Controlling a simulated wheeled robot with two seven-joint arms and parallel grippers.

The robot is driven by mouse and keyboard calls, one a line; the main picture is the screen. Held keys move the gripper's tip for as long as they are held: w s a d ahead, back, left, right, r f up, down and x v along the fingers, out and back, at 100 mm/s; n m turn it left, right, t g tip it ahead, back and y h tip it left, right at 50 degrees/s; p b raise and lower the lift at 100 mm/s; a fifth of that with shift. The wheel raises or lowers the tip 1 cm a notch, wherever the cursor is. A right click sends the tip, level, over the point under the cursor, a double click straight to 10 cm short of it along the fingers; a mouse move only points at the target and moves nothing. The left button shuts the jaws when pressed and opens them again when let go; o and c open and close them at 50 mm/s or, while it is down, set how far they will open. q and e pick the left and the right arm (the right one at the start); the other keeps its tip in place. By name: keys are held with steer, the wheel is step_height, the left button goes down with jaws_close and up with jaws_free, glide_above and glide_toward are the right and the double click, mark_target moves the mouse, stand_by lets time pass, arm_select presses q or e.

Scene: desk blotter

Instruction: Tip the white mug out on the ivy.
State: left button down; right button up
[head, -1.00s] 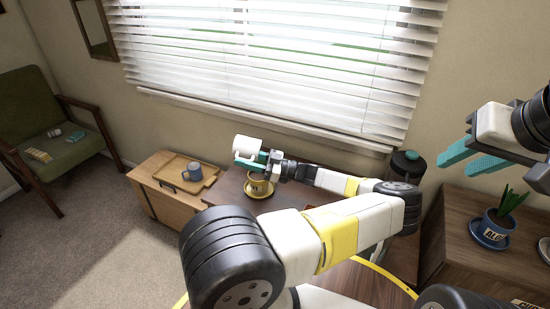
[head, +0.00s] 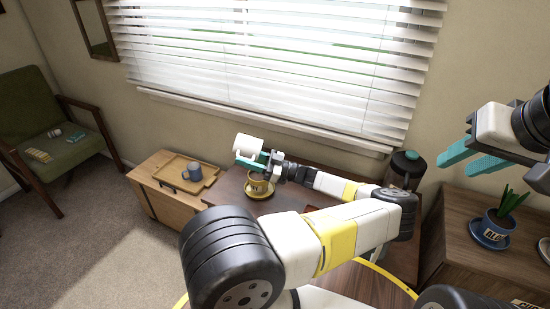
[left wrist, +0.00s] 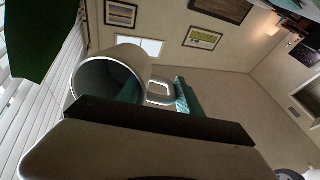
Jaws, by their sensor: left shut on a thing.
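The white mug (head: 249,147) is held in the air by my left gripper (head: 253,161), which is shut on it at its handle. In the left wrist view the mug (left wrist: 112,70) lies on its side with its open mouth towards the left; no contents can be made out. Below it in the head view, a yellow pot (head: 258,189) with a label stands on a yellow saucer (head: 262,195). The label is too small to read and I cannot make out leaves there. My right gripper (head: 470,155) is open and empty, above the right cabinet.
A blue pot (head: 491,232) with upright green leaves stands on the cabinet at right. A dark lidded jug (head: 404,170) stands behind my left forearm. A wooden tray (head: 176,170) holds a blue-grey mug (head: 193,172) on the lower cabinet at left. Window blinds rise behind.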

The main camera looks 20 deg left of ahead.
arm_select(q)
steer(key=shift+d+r+y, duration=0.3)
steer(key=shift+r+y, duration=0.5)
stand_by(0.9)
stand_by(0.7)
steer(key=shift+s+a+f+t+h+p, duration=0.3)
steer(key=shift+a+f+t+h, duration=0.75)
steer(key=shift+f+h, duration=1.85)
steer(key=shift+s+a+f+t+h+p, duration=0.3)
steer(key=shift+a+f+t+h, duration=0.85)
steer(key=shift+h, duration=2.7)
steer(key=shift+s+a+f+t+h+p, duration=0.3)
steer(key=shift+a+f+h, duration=1.05)
steer(key=shift+f+h, duration=1.9)
steer(key=shift+s+a+f+t+h, duration=0.15)
steer(key=shift+a+t+h, duration=0.25)
steer(key=shift+h, duration=0.6)
